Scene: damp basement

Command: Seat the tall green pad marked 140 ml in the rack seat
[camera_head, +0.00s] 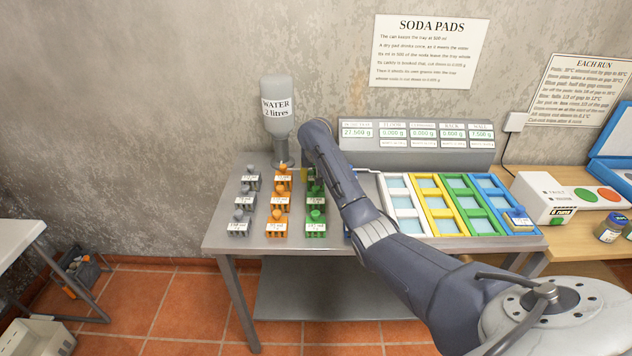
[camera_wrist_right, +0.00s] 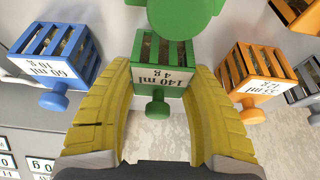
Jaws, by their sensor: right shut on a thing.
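The tall green pad marked 140 ml (camera_wrist_right: 162,62) is a slotted green block with a round knob. It sits between the yellow fingers of my right gripper (camera_wrist_right: 155,110), which is shut on it. In the head view my right gripper (camera_head: 305,174) is at the back of the green pad row, and my arm hides most of it and the held pad. The tray (camera_head: 379,181) has white, yellow, green and blue framed columns. The green column (camera_head: 466,202) shows empty compartments. A display labelled RACK (camera_head: 453,133) reads 0.000 g. My left gripper is not in view.
Grey pads (camera_head: 239,222), orange pads (camera_head: 277,222) and other green pads (camera_head: 316,218) stand left of the tray. A water bottle (camera_head: 277,105) stands behind. My right arm crosses over the tray's left side.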

